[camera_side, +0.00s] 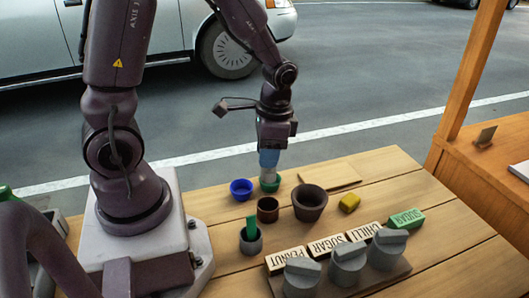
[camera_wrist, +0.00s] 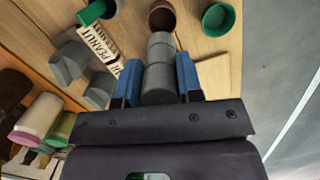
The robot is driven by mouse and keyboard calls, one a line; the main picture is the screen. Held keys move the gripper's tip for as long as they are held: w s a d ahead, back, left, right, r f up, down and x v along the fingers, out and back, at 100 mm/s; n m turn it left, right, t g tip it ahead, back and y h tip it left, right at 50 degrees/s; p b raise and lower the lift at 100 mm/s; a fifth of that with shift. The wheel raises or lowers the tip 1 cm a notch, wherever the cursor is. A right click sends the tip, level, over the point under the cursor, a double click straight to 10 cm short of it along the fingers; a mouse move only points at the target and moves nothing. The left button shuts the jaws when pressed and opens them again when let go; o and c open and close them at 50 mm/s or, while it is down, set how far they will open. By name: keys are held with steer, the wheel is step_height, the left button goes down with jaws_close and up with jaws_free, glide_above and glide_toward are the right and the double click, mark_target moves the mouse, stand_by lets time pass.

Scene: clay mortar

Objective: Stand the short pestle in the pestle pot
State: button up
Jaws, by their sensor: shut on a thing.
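My gripper (camera_side: 269,158) has blue fingertips and is shut on the short pestle, a grey stepped cylinder (camera_wrist: 160,72). In the side view the grey pestle (camera_side: 268,172) hangs below the fingers, in front of or over a green bowl (camera_side: 270,185); its height is hard to judge. A small brown cup (camera_side: 267,209) stands empty, nearer the camera; it also shows at the top of the wrist view (camera_wrist: 161,17). I cannot tell for sure which of these two is the pestle pot.
A wide dark mortar (camera_side: 309,202) stands right of the brown cup, a blue bowl (camera_side: 241,190) at its upper left. Labelled blocks (camera_side: 326,246) and grey knobbed weights (camera_side: 348,262) fill the front.

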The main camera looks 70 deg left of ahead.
steer(key=shift+f, duration=5.1)
steer(key=o, duration=1)
steer(key=r, duration=0.4)
steer(key=w+r, duration=0.1)
steer(key=r, duration=0.8)
steer(key=shift+w+d, duration=0.2)
steer(key=shift+w, duration=0.05)
